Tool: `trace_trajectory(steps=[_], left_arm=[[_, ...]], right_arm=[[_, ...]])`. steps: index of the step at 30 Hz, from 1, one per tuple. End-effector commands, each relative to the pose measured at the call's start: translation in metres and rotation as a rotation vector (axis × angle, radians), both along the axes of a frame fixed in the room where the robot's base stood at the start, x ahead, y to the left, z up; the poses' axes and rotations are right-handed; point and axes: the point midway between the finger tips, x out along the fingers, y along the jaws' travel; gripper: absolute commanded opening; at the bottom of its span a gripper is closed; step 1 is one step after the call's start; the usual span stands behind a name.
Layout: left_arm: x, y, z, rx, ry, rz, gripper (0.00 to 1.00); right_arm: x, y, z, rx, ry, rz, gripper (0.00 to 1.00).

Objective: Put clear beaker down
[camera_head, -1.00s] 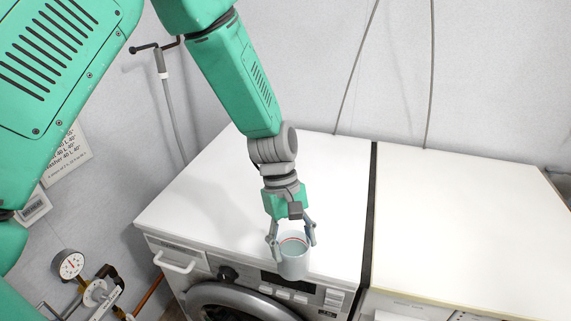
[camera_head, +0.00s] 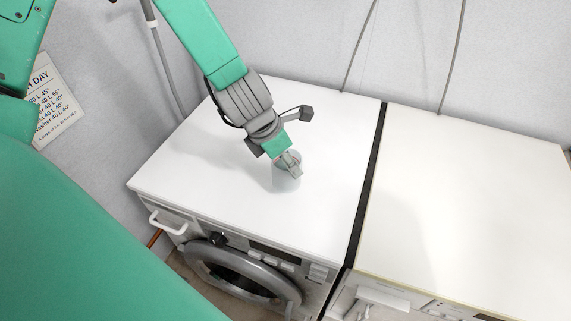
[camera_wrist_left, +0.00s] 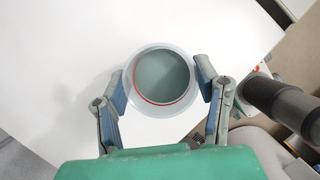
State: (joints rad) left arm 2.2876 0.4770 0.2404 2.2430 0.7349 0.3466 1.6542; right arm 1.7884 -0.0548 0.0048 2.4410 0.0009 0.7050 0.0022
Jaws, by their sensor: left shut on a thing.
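The clear beaker (camera_head: 284,185) is a pale, see-through cup over the white top of the left washing machine (camera_head: 230,185). It also shows in the left wrist view (camera_wrist_left: 147,106), seen from above through its open mouth, with a red line around it. My left gripper (camera_head: 289,167) is shut on the beaker, with one finger on each side of it. The gripper hides part of the beaker in the head view. I cannot tell whether its base touches the machine top. My right gripper is not in view.
A second white machine top (camera_head: 470,210) lies to the right, past a dark gap (camera_head: 367,185). Both tops are otherwise bare. The left machine's front edge, with a round door (camera_head: 243,270) below, lies nearer me. A grey wall (camera_head: 290,45) stands behind.

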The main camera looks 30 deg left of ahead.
Motion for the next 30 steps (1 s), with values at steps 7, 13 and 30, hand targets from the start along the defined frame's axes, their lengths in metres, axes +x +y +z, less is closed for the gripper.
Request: trace_trajectory(steps=[7, 13, 30], left_arm=[[-0.001, 0.0, -0.03, -0.001, 0.001, -0.002, 0.04], [0.0, 0.0, -0.05, 0.0, -0.002, -0.004, 0.04], [0.001, 0.0, -0.05, 0.001, -0.003, -0.005, 0.77]], right_arm=[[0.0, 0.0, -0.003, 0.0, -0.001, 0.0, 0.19], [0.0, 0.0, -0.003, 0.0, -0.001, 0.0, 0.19], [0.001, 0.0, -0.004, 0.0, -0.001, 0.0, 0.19]])
